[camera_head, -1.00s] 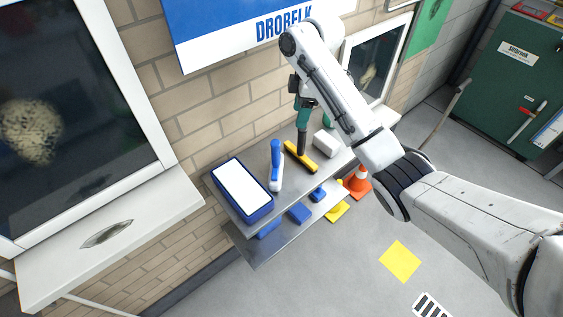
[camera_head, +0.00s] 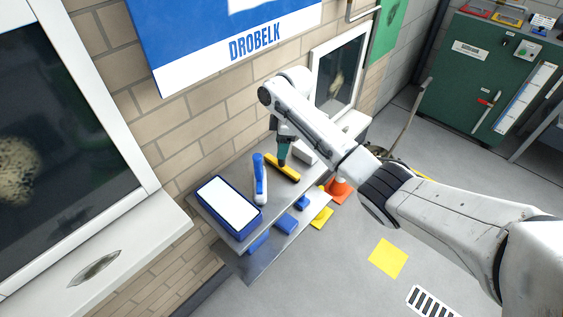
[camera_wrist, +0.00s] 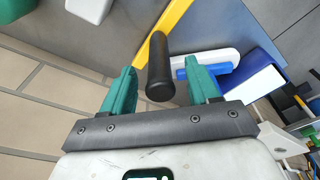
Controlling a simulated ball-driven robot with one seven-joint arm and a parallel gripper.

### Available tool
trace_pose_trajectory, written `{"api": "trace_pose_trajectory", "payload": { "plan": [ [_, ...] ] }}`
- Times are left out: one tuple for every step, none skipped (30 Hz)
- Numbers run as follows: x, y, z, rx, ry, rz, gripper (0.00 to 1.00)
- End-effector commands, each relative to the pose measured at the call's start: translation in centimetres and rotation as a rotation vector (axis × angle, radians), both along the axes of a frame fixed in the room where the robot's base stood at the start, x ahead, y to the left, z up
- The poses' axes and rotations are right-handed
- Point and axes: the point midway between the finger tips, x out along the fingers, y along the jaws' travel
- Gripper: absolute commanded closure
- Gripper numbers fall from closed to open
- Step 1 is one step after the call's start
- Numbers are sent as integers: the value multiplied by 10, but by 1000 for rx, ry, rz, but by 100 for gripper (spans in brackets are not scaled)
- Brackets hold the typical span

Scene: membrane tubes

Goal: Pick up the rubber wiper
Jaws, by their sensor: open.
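The rubber wiper (camera_head: 288,172) has a yellow bar and a black handle. Its bar lies on the upper grey shelf against the brick wall, with the handle standing up. In the wrist view the wiper's handle (camera_wrist: 159,62) points toward the camera. My gripper (camera_head: 284,152) is over the wiper. In the wrist view my gripper (camera_wrist: 158,86) has its green fingers apart on either side of the handle, with a gap on both sides. The head view hides most of the handle behind my gripper.
A blue-and-white brush (camera_head: 260,182) and a blue tray with a white top (camera_head: 228,206) are left of the wiper. A white block (camera_head: 304,152) is to its right. A green object (camera_wrist: 14,10) is at the wrist view's corner. Blue boxes (camera_head: 286,223) sit on the lower shelf.

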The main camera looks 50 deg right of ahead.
Motion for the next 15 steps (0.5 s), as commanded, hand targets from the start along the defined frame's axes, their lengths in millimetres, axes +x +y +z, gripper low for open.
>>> {"api": "trace_pose_trajectory", "payload": {
  "plan": [
    [0,1,-6,0,3,0,40],
    [1,1,-10,0,3,0,40],
    [1,2,-14,-1,2,0,40],
    [2,2,-16,-1,2,1,40],
    [2,2,-18,-1,1,1,40],
    [2,2,-20,-1,1,1,40],
    [2,2,-20,-1,1,1,40],
    [2,2,-21,-1,-1,1,40],
    [2,2,-21,-1,-1,1,40],
    [2,3,-21,-1,-1,1,40],
    [2,3,-21,-1,-1,1,40],
    [2,3,-21,-1,-1,1,40],
    [2,3,-21,-1,-1,1,40],
    [2,3,-21,-1,-1,1,43],
    [2,3,-21,-1,-1,1,47]
  ]
}}
